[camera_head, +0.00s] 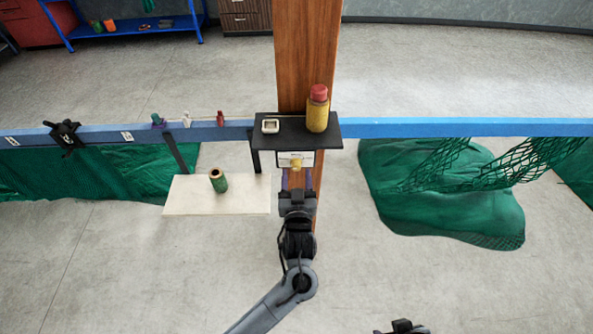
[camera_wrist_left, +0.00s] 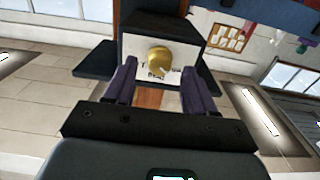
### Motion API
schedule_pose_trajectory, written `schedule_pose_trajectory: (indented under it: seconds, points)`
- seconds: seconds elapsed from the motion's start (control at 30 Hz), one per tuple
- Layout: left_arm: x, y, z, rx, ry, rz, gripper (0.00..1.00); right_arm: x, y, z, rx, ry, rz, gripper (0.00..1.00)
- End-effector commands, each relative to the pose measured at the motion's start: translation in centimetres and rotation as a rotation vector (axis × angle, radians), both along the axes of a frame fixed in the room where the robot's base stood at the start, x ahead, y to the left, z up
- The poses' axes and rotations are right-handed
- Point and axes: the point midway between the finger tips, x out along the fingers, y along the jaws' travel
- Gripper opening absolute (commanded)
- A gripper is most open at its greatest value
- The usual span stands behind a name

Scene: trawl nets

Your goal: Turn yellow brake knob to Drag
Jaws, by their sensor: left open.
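The yellow brake knob (camera_head: 296,163) is on the white front plate of a black box under the black shelf on the wooden post. In the left wrist view the round knob (camera_wrist_left: 158,60) faces me, with a small light mark at its lower right edge. The lettering around it is too blurred to read fully. My left gripper (camera_head: 297,174) is just in front of the knob. Its purple fingers are apart, one on each side of the knob in the wrist view; I see no contact. Only a dark piece of my right arm shows at the bottom edge.
The black shelf (camera_head: 270,128) above the knob carries a yellow bottle with a red cap (camera_head: 317,110) and a small white square piece (camera_head: 270,126). A pale board (camera_head: 240,204) with a green spool (camera_head: 218,181) lies left. A blue rail (camera_head: 440,128) and green nets (camera_head: 440,200) flank the post.

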Motion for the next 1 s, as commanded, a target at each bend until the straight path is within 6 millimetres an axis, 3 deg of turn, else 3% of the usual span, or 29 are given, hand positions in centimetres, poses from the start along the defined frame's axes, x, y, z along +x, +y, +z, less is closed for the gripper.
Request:
schedule_pose_trajectory:
  seconds: [0.2,0.57,0.9,1.0]
  points:
    - [1.6,0.0,0.1,0.0,0.0,0.0,0.55,0.0,0.0,0.3,0.0,0.0,-0.001,0.56]
    - [1.9,0.0,0.0,-0.002,0.0,0.0,0.55,0.0,0.2,0.3,0.009,0.0,-0.005,0.56]
    - [1.9,0.0,0.0,-0.001,0.0,0.0,0.04,0.0,0.3,0.3,0.012,0.001,-0.008,0.56]
    - [1.9,0.0,0.0,0.0,0.0,0.0,0.0,0.0,0.3,0.3,0.012,0.001,-0.008,0.56]
